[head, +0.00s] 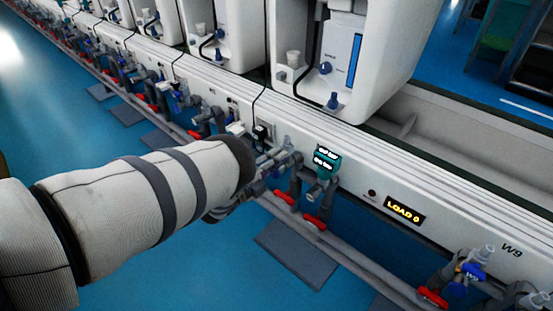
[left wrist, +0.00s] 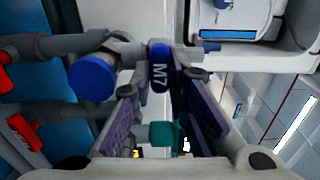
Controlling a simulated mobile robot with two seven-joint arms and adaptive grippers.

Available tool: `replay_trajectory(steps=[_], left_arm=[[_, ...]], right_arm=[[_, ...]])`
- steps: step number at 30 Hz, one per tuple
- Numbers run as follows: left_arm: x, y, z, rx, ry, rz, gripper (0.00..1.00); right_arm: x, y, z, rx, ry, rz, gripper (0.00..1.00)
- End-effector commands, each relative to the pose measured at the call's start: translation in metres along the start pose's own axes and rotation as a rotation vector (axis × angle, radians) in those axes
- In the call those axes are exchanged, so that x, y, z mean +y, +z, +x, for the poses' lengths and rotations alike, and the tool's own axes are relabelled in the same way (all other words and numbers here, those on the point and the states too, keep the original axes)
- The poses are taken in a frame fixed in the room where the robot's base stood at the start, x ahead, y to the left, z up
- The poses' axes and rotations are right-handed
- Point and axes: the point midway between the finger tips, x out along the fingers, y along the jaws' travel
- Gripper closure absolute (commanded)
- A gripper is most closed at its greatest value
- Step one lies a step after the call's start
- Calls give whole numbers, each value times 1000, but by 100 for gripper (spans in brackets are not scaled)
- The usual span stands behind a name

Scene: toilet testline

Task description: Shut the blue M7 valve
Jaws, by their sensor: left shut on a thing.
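The blue M7 valve handle (left wrist: 159,70) shows in the left wrist view, its M7 label facing the camera. It lies between the two purple-padded fingers of my left gripper (left wrist: 155,88), which is shut on it. A round blue cap (left wrist: 92,78) on a grey pipe sits just left of the handle. In the head view my left gripper (head: 272,163) reaches the pipework on the front of the white bench. It hides the M7 handle there. My right gripper is not in view.
A teal-topped device (head: 325,160) stands right of my left gripper, close to it. Red handles (head: 285,198) sit on the pipes below. A "LOAD 0" display (head: 405,210) and the W9 valve (head: 472,271) are farther right. The blue floor at lower left is clear.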

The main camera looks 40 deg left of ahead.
Motion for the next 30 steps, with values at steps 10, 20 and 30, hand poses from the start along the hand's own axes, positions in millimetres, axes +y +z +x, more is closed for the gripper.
replay_trajectory(steps=[10, 20, 30], left_arm=[[1, 3, -2, -6, 5, 4, 100], [0, 1, -1, -3, 2, 2, 65], [2, 2, -65, -5, 9, 3, 65]], right_arm=[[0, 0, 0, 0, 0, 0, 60], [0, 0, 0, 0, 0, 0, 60], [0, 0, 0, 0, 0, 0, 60]])
